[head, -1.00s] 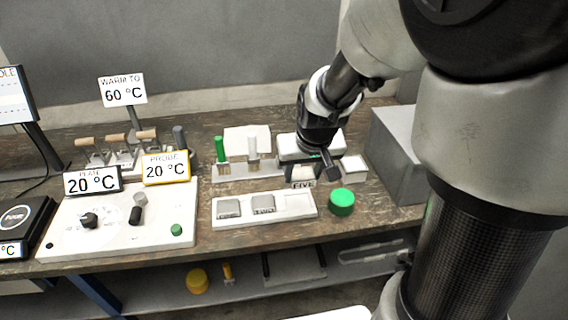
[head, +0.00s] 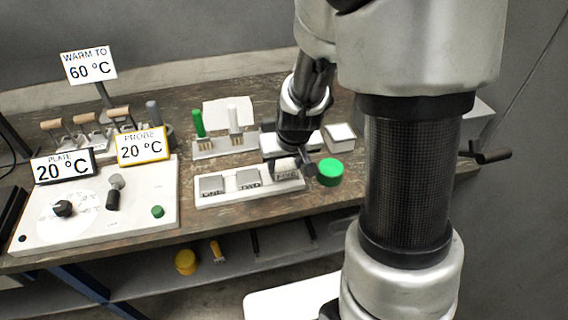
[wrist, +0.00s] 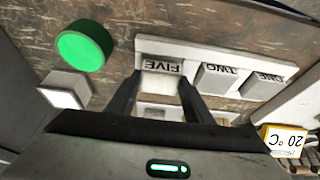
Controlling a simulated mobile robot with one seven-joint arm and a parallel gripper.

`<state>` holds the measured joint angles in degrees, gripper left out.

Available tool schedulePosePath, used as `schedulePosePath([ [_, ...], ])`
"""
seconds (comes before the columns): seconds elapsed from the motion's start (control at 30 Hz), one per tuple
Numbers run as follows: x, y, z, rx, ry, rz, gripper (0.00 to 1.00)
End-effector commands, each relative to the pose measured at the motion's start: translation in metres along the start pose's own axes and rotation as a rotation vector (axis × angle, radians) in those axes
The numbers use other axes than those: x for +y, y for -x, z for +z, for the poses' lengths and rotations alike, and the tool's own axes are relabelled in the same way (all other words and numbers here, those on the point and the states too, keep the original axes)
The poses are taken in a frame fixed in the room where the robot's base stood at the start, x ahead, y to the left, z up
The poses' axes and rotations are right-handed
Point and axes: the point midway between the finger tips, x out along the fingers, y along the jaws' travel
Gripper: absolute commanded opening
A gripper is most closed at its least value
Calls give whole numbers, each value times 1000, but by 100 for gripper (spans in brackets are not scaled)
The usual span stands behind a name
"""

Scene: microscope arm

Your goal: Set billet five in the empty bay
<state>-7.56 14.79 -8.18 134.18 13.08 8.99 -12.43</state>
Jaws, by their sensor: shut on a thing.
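Billet five (head: 286,166), a pale block marked FIVE, is between the fingers of my gripper (head: 301,174). In the wrist view, the fingers (wrist: 160,100) are shut on the sides of billet five (wrist: 161,80). It is at the end bay of the white tray (head: 225,198), in line with the other billets. I cannot tell whether it rests on the bay floor or is slightly above it. Billet one (head: 212,185) and billet two (head: 248,178) sit in the other two bays. The tray also shows in the wrist view (wrist: 215,52).
A green round object (head: 329,172) stands close to the tray's right end. A small white-topped block (head: 340,135) is behind it. A rack with green and white handles (head: 225,147) stands behind the tray. A white control panel (head: 120,220) lies to the left.

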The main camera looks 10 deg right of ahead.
Motion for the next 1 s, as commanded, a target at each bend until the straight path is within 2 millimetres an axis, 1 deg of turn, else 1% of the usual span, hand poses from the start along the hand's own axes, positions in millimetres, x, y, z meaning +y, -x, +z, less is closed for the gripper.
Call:
schedulePosePath([
  [0.03, 0, -3, 0, 4, -1, 0, 4],
  [0.27, 0, -2, -1, 6, 0, 0, 4],
  [0.7, 0, -14, 4, 5, 0, 0, 4],
  [0.8, 0, -13, 4, 4, 0, 0, 4],
  [0.83, 0, -14, 6, 0, 1, 0, 52],
  [0.9, 0, -14, 6, -1, 1, 0, 63],
  [0.93, 0, -15, 7, -2, 1, 0, 65],
  [1.0, -1, -15, 7, -3, 2, -1, 65],
])
